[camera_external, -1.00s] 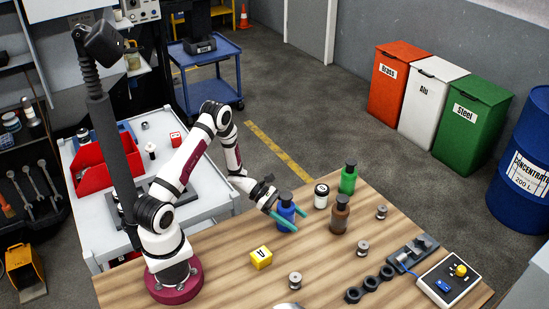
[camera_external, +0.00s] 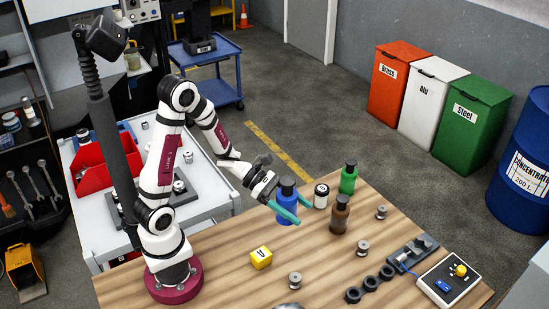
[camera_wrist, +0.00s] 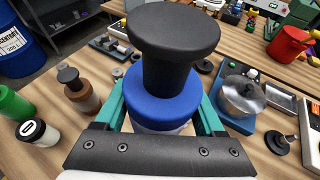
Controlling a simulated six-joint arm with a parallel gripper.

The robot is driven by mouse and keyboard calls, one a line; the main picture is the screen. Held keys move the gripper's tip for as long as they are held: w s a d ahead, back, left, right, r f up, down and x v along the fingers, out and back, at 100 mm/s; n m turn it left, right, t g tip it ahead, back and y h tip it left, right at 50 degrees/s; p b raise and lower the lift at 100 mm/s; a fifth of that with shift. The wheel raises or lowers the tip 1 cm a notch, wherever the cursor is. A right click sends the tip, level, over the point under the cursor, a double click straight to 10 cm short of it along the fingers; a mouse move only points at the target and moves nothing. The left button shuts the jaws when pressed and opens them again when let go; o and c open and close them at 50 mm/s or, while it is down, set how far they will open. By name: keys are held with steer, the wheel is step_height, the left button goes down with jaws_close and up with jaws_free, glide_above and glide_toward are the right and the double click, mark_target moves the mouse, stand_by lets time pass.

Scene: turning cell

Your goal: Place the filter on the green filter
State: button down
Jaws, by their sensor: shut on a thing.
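A blue bottle-shaped piece with a black cap (camera_external: 287,210), likely the filter, is between the teal fingers of my gripper (camera_external: 303,213). My gripper is shut on it and holds it upright, seemingly a little above the wooden table. In the wrist view the blue piece (camera_wrist: 160,95) fills the middle, its black top covering part of the scene behind. The green piece with a black cap (camera_external: 348,180) stands upright on the table, to the right of and behind my gripper. It shows partly at the left edge of the wrist view (camera_wrist: 14,104).
A white jar with a black lid (camera_external: 321,196) stands between the blue and green pieces. A brown bottle (camera_external: 339,214) stands to the right of my gripper. A yellow cube (camera_external: 261,258), several metal spools and a control box (camera_external: 452,279) lie toward the front.

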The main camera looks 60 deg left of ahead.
step_height(320, 180, up, 14)
steer(key=w+a+n+t+y, duration=0.2)
steer(key=w+n+t+y, duration=0.15)
steer(key=w, duration=1.15)
steer(key=w+a+n+t+y, duration=0.1)
steer(key=w+n+t+y, duration=0.3)
steer(key=w, duration=1.1)
steer(key=w+a+f, duration=0.3)
steer(key=a+f, duration=0.2)
steer(key=f, duration=0.3)
steer(key=w+a+f+n+g, duration=0.1)
steer(key=w+a+f, duration=0.2)
steer(key=a+f, duration=0.2)
step_height(320, 180, down, 3)
steer(key=shift+a+f, duration=0.15)
steer(key=shift+a, duration=0.05)
steer(key=shift+f, duration=0.15)
jaws_free()
